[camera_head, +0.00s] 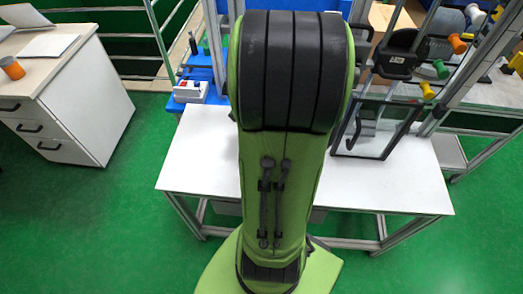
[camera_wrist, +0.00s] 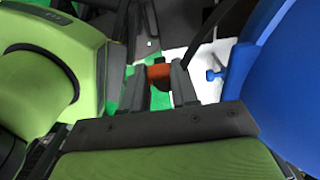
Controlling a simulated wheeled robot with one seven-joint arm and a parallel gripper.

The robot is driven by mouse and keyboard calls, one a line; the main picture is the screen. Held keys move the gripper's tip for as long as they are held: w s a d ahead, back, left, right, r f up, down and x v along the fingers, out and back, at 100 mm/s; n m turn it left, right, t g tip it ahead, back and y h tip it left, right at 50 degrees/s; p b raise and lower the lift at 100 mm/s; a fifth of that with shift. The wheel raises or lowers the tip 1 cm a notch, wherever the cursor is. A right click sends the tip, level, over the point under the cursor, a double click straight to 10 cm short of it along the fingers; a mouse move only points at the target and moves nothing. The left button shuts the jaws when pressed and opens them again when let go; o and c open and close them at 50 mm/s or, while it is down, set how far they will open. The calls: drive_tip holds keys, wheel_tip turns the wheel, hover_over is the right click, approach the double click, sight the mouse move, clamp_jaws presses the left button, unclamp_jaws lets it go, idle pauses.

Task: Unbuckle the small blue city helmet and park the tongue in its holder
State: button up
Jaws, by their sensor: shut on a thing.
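The blue helmet (camera_wrist: 283,65) fills the right side of the wrist view, with only part of its shell in frame. My gripper (camera_wrist: 160,80) is left of the shell, its two grey fingers shut on a small red-orange piece (camera_wrist: 159,72) that looks like a buckle part. I cannot tell whether the piece is the tongue or the buckle body. A dark strap (camera_wrist: 207,38) runs just beyond the fingers. A small blue knob-like part (camera_wrist: 214,75) shows beside the shell. In the head view my arm hides the gripper and helmet. I cannot make out the tongue holder.
The white table (camera_head: 395,185) has bare room at the right front. A dark-framed clear panel (camera_head: 378,128) stands at its back right. A grey control box with a red button (camera_head: 190,91) is at the back left. A rail with coloured handles (camera_head: 440,69) rises at right.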

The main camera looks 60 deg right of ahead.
drive_tip(key=shift+s+d+r+p, duration=1.15)
drive_tip(key=shift+s+d+p, duration=0.4)
drive_tip(key=shift+s+d, duration=4.1)
drive_tip(key=w+d+r+p, duration=0.2)
drive_tip(key=d+r+p, duration=0.6)
drive_tip(key=p, duration=0.3)
drive_tip(key=shift+w+d+r, duration=0.15)
drive_tip(key=shift+d+r, duration=0.15)
drive_tip(key=shift+r, duration=0.05)
drive_tip(key=shift+w, duration=0.1)
drive_tip(key=shift+w+d+f+p, duration=0.15)
drive_tip(key=shift+w+d+p, duration=0.1)
drive_tip(key=shift+w, duration=0.7)
drive_tip(key=shift+w+d+f+p, duration=0.1)
drive_tip(key=shift+w+d+f, duration=0.1)
drive_tip(key=shift+w, duration=0.8)
drive_tip(key=shift+w+d+f+p, duration=0.1)
drive_tip(key=shift+w+d+p, duration=0.15)
drive_tip(key=shift+w, duration=0.7)
drive_tip(key=shift+f, duration=0.1)
drive_tip(key=shift+w+f+b, duration=0.1)
drive_tip(key=shift+f+b, duration=0.6)
drive_tip(key=shift+f, duration=0.05)
